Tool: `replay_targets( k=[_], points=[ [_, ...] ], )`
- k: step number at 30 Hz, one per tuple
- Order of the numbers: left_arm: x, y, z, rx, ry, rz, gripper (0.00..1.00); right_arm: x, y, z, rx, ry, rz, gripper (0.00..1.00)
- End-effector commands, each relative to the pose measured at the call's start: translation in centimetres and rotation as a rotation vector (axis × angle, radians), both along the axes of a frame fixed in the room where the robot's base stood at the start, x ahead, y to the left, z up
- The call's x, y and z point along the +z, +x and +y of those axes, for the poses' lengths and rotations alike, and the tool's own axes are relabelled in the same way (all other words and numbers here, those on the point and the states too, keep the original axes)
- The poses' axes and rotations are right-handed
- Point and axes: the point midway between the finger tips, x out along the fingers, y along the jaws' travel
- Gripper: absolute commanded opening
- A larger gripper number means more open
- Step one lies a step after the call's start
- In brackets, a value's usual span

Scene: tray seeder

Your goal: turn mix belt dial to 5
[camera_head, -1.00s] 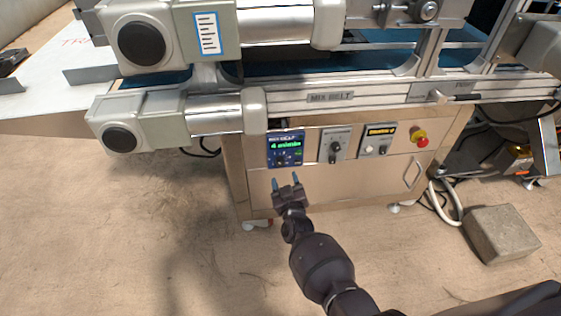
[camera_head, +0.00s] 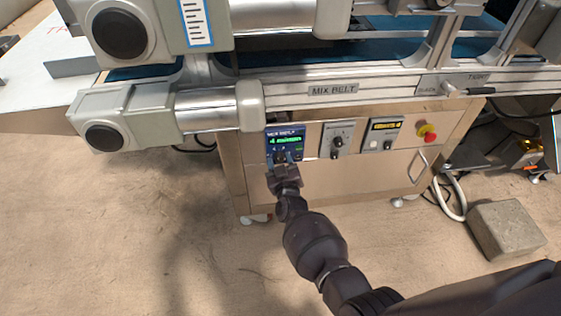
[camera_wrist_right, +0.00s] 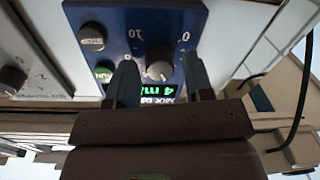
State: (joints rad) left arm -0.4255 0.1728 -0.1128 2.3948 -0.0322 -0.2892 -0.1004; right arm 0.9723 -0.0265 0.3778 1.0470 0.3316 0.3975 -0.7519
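The mix belt panel is a blue plate (camera_head: 285,134) with a green-lit display reading 4 on the front of the cabinet. My right gripper (camera_head: 284,160) is at the lower part of the plate. In the wrist view its two fingers (camera_wrist_right: 160,78) are apart, one on each side of the dial, with gaps visible. Contact with the dial cannot be made out. My left gripper is not in view.
To the right are a grey panel with a dark knob (camera_head: 337,141), a panel with a yellow-lit display (camera_head: 383,134) and a red stop button (camera_head: 428,132). The conveyor frame (camera_head: 400,85) overhangs above. A stone block (camera_head: 506,230) lies on the floor.

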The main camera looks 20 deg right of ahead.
Motion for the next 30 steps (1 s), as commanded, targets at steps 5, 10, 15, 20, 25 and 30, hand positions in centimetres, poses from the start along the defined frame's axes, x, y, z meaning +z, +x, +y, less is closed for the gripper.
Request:
replay_targets(
  k=[5,10,15,20,25,30],
  points=[
    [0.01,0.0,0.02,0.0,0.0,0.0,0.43,-0.02,-0.02,0.0,0.0,0.0,0.0,0.2],
    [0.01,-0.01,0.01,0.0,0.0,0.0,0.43,-0.03,-0.02,0.0,0.0,0.003,-0.001,0.06],
    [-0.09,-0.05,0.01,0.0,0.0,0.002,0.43,-0.11,-0.05,-0.02,0.001,0.074,-0.02,0.06],
    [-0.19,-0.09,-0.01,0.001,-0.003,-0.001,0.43,-0.18,-0.08,-0.02,0.001,0.223,-0.063,0.06],
    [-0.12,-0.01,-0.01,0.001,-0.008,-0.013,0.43,-0.18,-0.09,-0.06,0.0,0.369,-0.106,0.06],
    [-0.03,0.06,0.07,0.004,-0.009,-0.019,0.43,-0.13,-0.06,-0.09,0.0,0.445,-0.128,0.06]
  ],
)
